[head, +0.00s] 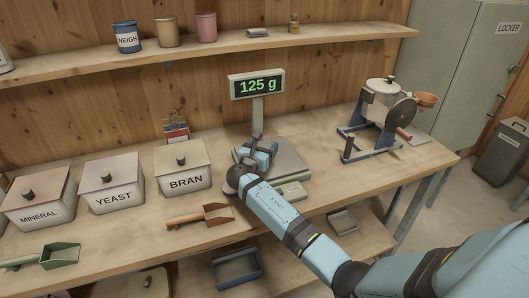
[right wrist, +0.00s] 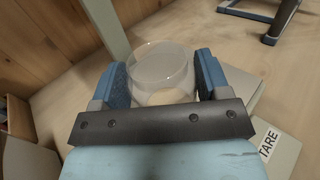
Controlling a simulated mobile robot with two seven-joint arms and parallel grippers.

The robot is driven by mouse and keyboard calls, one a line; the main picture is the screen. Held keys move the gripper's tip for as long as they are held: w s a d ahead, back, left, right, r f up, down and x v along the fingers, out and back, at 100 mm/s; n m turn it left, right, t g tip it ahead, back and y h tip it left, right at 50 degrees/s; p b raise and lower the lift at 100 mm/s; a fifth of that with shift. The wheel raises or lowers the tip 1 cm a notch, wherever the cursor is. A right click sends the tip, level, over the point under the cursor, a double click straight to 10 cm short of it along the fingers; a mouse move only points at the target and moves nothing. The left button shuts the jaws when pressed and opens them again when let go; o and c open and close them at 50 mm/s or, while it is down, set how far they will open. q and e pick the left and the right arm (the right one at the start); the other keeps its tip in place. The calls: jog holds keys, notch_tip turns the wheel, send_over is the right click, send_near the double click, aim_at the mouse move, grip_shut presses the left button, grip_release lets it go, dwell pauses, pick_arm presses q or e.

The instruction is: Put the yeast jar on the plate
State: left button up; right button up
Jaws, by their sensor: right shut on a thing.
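My right gripper (head: 262,146) is over the left part of the scale's plate (head: 288,165) in the head view. In the right wrist view its two blue fingers (right wrist: 160,82) are shut on a clear round jar (right wrist: 160,62), one on each side. I see no label on the jar, so I cannot confirm that it is the yeast jar. In the head view the gripper hides most of it. I cannot tell whether it touches the plate. The scale display (head: 257,86) reads 125 g. My left gripper is not in view.
Lidded boxes marked MINERAL (head: 40,214), YEAST (head: 113,197) and BRAN (head: 187,181) stand left of the scale. A brown scoop (head: 200,216) and a green scoop (head: 60,255) lie in front. A mixer (head: 385,105) stands at right. A shelf (head: 230,45) runs above.

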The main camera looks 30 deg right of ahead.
jog(key=shift+r, duration=0.1)
notch_tip(320, 180, up, 20)
jog(key=shift+p, duration=0.4)
